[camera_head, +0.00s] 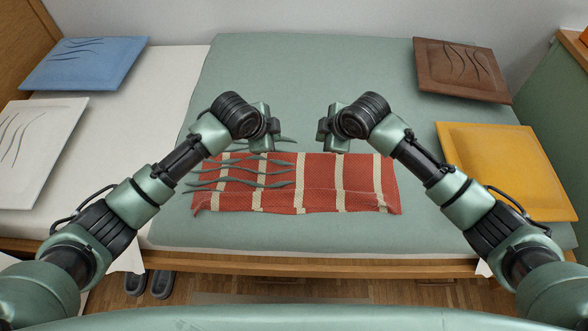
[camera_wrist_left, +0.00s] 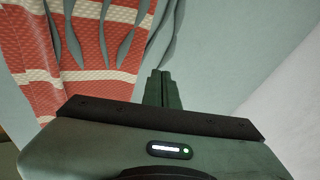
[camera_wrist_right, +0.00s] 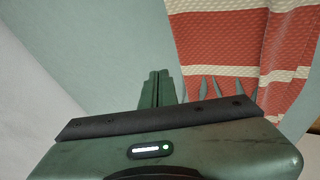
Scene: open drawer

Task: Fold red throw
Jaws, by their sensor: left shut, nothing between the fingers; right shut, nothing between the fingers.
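The red throw (camera_head: 310,195) with cream stripes lies as a wide flat strip across the middle of the green bed cover, its lower edge a little uneven. It also shows in the left wrist view (camera_wrist_left: 95,42) and the right wrist view (camera_wrist_right: 225,45). Wavy grey-green strips cross its left part. My left gripper (camera_head: 272,147) is shut and empty, above the throw's back edge left of centre. My right gripper (camera_head: 326,148) is shut and empty, above the back edge right of centre. In both wrist views the throw is apart from the fingers.
The green bed cover (camera_head: 300,75) is clear behind the throw. A blue pillow (camera_head: 85,62) and a white pillow (camera_head: 35,150) lie at the left, a brown pillow (camera_head: 460,70) and a yellow pillow (camera_head: 505,170) at the right. Dark slippers (camera_head: 150,283) stand on the floor in front.

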